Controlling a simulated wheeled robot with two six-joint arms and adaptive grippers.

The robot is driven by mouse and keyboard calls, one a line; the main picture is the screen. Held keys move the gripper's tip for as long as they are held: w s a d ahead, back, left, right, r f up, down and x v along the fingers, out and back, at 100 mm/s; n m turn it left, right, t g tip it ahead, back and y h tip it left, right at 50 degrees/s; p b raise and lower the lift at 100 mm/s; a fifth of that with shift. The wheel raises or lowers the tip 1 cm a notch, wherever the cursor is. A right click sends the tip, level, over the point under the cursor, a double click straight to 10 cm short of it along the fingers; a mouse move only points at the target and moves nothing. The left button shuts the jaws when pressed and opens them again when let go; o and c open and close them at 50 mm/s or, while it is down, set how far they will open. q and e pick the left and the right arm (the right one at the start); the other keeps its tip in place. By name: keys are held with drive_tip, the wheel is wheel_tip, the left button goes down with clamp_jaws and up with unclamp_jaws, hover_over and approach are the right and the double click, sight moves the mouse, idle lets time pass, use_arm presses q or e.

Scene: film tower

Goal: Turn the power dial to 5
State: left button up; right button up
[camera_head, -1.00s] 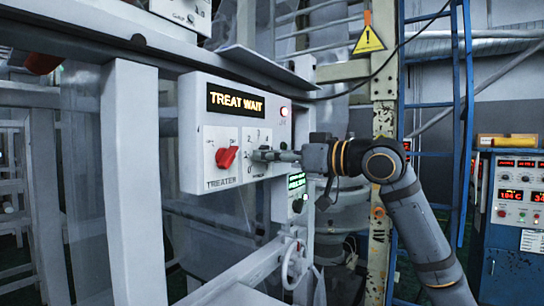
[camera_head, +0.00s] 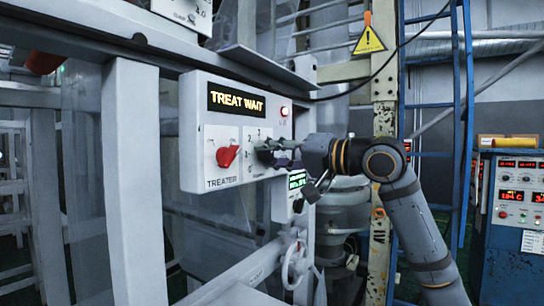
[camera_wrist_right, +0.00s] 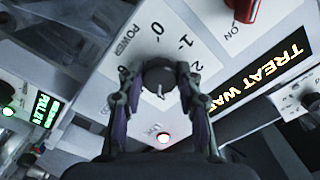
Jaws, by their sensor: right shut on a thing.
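The power dial (camera_wrist_right: 160,77) is a dark round knob on the white treater panel (camera_head: 190,130). In the right wrist view "POWER" and the numbers 0, 1 and 2 show around it. A pale mark on the knob points down in that view, away from the 0; the number there cannot be read. My right gripper (camera_wrist_right: 157,84) has one finger on each side of the knob and is shut on it. In the head view this gripper (camera_head: 270,151) covers most of the dial. My left gripper is not in view.
A red switch (camera_head: 228,156) sits left of the dial. The amber "TREAT WAIT" display (camera_head: 237,101) and a lit red lamp (camera_head: 284,111) are above. A green-lit box (camera_head: 297,181) hangs below right. A white post (camera_head: 133,180) stands at left.

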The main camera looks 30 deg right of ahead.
drive_tip(key=m, duration=0.4)
drive_tip(key=shift+m, duration=2.1)
drive_tip(key=o, duration=1.2)
drive_tip(key=shift+c, duration=0.2)
